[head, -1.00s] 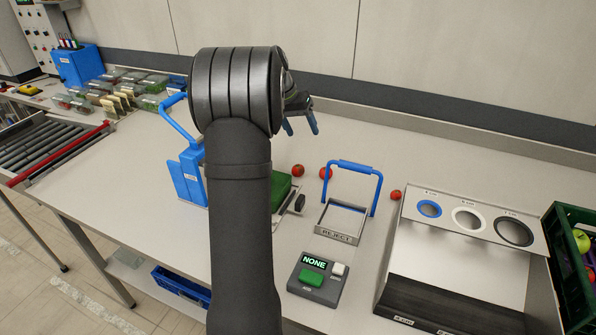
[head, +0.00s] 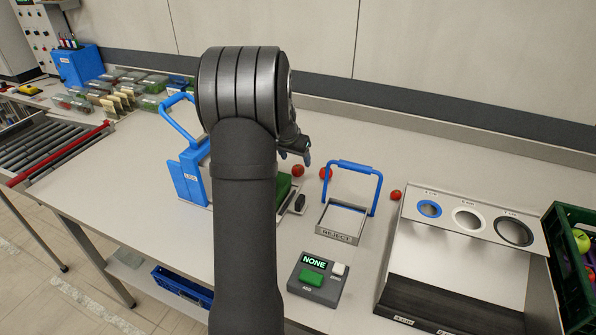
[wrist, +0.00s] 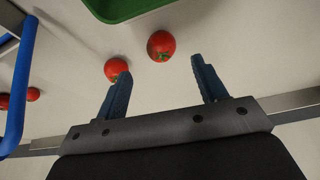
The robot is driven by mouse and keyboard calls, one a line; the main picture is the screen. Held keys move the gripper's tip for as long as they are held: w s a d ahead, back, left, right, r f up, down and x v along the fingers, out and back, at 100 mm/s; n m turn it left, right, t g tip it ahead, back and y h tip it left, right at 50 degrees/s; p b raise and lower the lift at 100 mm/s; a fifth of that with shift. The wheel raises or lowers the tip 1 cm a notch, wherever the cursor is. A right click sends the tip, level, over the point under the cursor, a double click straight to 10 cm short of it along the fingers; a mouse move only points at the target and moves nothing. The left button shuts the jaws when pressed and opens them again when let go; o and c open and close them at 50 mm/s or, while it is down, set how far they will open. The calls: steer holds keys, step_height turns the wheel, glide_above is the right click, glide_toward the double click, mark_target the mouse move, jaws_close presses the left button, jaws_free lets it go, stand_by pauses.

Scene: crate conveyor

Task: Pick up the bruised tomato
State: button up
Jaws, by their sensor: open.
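Three red tomatoes show in the head view: one (head: 298,170) just below my gripper (head: 298,158), one (head: 326,173) right of it behind the reject tray, and one (head: 395,195) farther right. In the wrist view one tomato (wrist: 161,46) with a green calyx lies just beyond the gap between the open, empty fingers of my gripper (wrist: 160,67). A second tomato (wrist: 114,69) is partly behind the left fingertip. Two more tomatoes (wrist: 33,94) (wrist: 4,102) lie at the left. I cannot tell which tomato is bruised.
The reject tray (head: 338,237) has a tall blue handle (head: 356,167), close to the right of the tomatoes. A green tray (wrist: 120,8) lies beyond the fingers in the wrist view. The sizing chute (head: 467,219) and green crate (head: 567,275) stand right. A wall runs behind the table.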

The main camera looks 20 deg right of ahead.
mark_target(297, 167)
steer(key=shift+a+x, duration=0.15)
steer(key=shift+x, duration=1.45)
steer(key=shift+a+x, duration=0.1)
steer(key=shift+x, duration=1.45)
steer(key=c, duration=1.1)
